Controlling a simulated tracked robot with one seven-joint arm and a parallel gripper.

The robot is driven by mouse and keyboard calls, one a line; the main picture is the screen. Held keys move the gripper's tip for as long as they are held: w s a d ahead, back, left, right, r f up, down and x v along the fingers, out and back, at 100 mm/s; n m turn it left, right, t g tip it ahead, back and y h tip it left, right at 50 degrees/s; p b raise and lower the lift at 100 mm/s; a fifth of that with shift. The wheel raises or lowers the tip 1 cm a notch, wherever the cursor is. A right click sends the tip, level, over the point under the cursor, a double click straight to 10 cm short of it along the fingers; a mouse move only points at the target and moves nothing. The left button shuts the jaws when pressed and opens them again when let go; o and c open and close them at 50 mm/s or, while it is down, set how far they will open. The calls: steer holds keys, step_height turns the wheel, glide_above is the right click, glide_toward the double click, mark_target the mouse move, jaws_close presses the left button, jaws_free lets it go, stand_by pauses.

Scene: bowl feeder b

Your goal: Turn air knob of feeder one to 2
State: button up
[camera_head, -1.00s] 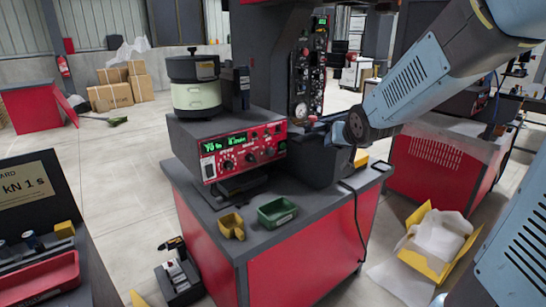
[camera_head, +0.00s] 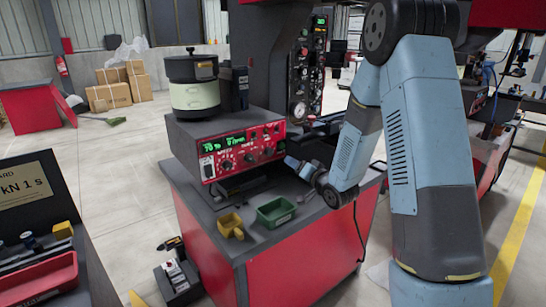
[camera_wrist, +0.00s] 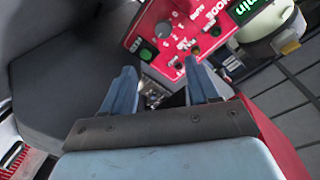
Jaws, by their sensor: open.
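The feeder control box has a red front panel (camera_head: 243,150) with a green lit display (camera_head: 222,143) and several dark knobs, including a middle knob (camera_head: 249,158). Its knob labels are too small to read surely. In the wrist view the panel (camera_wrist: 190,65) is tilted, with a knob (camera_wrist: 163,30) near the top. The pale green feeder bowl (camera_head: 195,96) stands on the box.
A green bin (camera_head: 276,212) and a yellow bin (camera_head: 231,226) sit on the bench top in front of the box. A dark column with gauges (camera_head: 307,85) stands behind. A dark block (camera_head: 325,125) is beside the box, close to my arm.

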mark_target(271, 154)
steer(key=shift+y, duration=0.4)
steer(key=x, duration=0.9)
steer(key=f+x, duration=0.1)
steer(key=x, duration=0.4)
steer(key=shift+s+a+f, duration=0.1)
steer(key=shift+s+a, duration=0.05)
steer(key=shift+a, duration=0.15)
steer(key=c, duration=1)
steer(key=shift+c, duration=0.2)
